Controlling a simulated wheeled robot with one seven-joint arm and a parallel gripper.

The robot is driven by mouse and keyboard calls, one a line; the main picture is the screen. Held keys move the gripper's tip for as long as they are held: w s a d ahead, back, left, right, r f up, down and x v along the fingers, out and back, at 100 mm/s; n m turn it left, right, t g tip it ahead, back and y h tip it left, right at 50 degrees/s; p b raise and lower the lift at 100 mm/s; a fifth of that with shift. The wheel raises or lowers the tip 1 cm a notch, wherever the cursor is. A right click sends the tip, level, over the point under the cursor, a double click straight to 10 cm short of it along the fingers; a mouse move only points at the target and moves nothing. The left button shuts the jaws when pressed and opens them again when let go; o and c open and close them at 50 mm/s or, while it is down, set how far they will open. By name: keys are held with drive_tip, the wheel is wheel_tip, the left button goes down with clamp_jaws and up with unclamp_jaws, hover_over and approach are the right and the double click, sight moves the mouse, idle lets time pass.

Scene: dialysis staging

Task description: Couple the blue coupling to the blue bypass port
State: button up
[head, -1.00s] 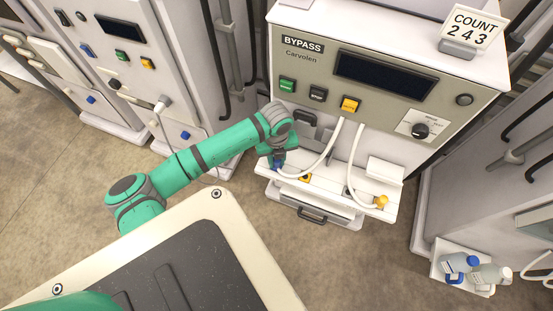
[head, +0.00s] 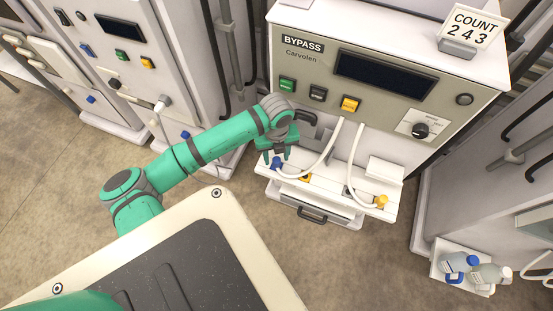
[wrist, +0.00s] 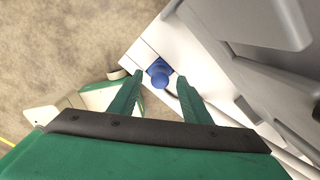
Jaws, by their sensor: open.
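The blue coupling (head: 277,163) sits on the left end of the machine's white shelf (head: 335,200), at the end of a white hose (head: 318,168). In the wrist view the blue coupling (wrist: 160,73) stands just beyond and between my fingertips. The blue port beneath it cannot be made out, so I cannot tell whether it is fully seated. My gripper (head: 278,157) is open and empty, its fingers spread above the coupling in the head view. It also shows in the wrist view (wrist: 160,85).
A second white hose ends in a yellow coupling (head: 381,201) on the shelf's right side. The BYPASS machine (head: 390,110) rises directly behind my gripper. Floor in front of the shelf is clear.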

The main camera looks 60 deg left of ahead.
sight(277, 159)
wheel_tip(277, 159, up, 7)
drive_tip(key=shift+r, duration=0.1)
idle(0.8)
